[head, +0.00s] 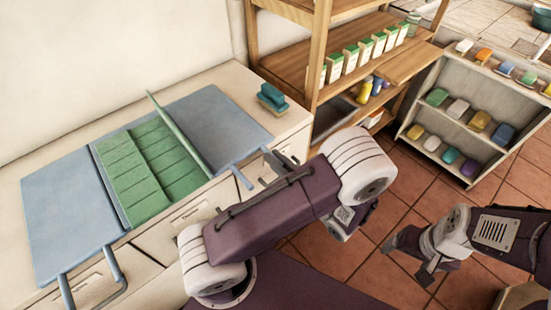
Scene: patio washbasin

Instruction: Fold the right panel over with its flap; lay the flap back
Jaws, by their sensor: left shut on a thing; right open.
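The right panel (215,120) is blue and lies flat on the counter. A thin green flap (180,132) stands up steeply at its left edge. The green slatted middle section (150,170) lies to the left of the flap, and the blue left panel (65,215) lies beyond it. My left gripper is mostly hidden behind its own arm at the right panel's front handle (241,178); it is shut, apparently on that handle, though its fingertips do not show. My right gripper (425,268) is open and empty over the tiled floor, far from the panels.
A teal block stack (271,97) sits on the counter's right end (225,75). Wooden shelves (320,50) with cartons stand behind, and a low rack (470,110) of coloured blocks stands at the right. The left panel's handle (68,290) overhangs the front edge.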

